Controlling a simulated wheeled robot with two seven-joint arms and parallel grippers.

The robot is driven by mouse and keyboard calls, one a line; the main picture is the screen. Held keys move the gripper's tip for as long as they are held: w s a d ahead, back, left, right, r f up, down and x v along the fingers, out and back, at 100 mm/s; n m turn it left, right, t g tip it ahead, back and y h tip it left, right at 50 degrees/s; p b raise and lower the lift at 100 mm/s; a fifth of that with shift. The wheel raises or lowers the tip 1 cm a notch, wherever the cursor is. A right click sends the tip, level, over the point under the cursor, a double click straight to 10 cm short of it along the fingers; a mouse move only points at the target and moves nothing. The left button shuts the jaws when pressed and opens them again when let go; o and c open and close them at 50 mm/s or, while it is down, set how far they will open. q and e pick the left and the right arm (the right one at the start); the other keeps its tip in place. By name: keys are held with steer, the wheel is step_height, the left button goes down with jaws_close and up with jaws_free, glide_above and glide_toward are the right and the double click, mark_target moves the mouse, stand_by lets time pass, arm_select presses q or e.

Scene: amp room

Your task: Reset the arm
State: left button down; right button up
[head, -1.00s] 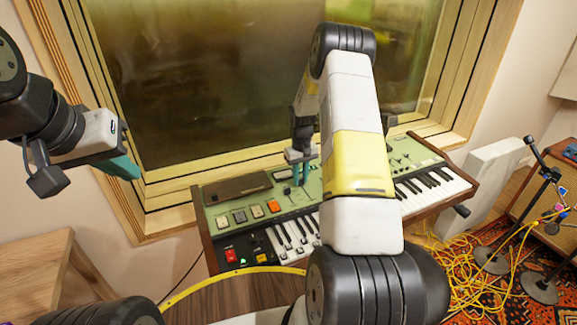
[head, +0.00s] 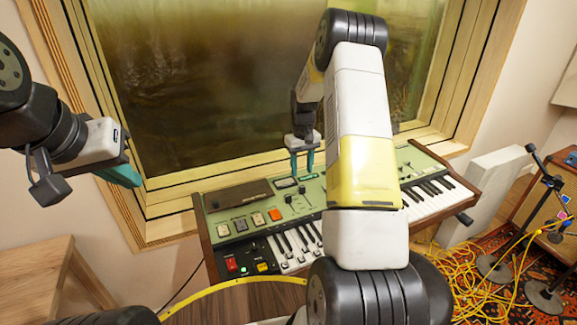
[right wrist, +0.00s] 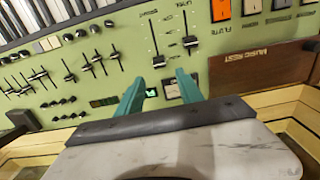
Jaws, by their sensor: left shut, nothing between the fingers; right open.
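My right gripper (head: 301,163) is open and empty, its two teal fingers pointing down above the green panel of the keyboard (head: 238,196). In the right wrist view the open fingers (right wrist: 164,92) hang over the panel near its sliders and a small lit display. My right arm crosses the head view and hides the middle of the keyboard. My left gripper (head: 136,181) is shut and empty, at the left in front of the window frame, apart from the keyboard.
A window (head: 215,90) with a wooden frame rises behind the keyboard. A wooden table (head: 40,280) stands at lower left. A microphone stand (head: 545,200) and yellow cables (head: 455,270) are at the right. A dark box marked "MUSIC REST" (head: 240,194) lies on the panel.

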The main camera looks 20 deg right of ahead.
steer(key=shift+r, duration=0.25)
steer(key=s+a+r+t, duration=0.1)
steer(key=s+a+r, duration=0.15)
steer(key=r, duration=0.45)
steer(key=s+a+r+t, duration=0.1)
steer(key=s+r, duration=0.3)
steer(key=r, duration=0.2)
steer(key=s+a+r+t, duration=0.1)
steer(key=s+a+r, duration=0.1)
steer(key=s+r, duration=0.35)
steer(key=s+a+r+t, duration=0.1)
steer(key=s+a+r, duration=0.1)
steer(key=s, duration=0.5)
steer(key=s+a+r+t+y, duration=0.1)
steer(key=s+a+r, duration=0.1)
steer(key=s, duration=0.5)
steer(key=s+a+r+m+t+y, duration=0.1)
steer(key=s+a+r, duration=0.2)
steer(key=s, duration=0.4)
steer(key=shift+r, duration=0.85)
stand_by(0.9)
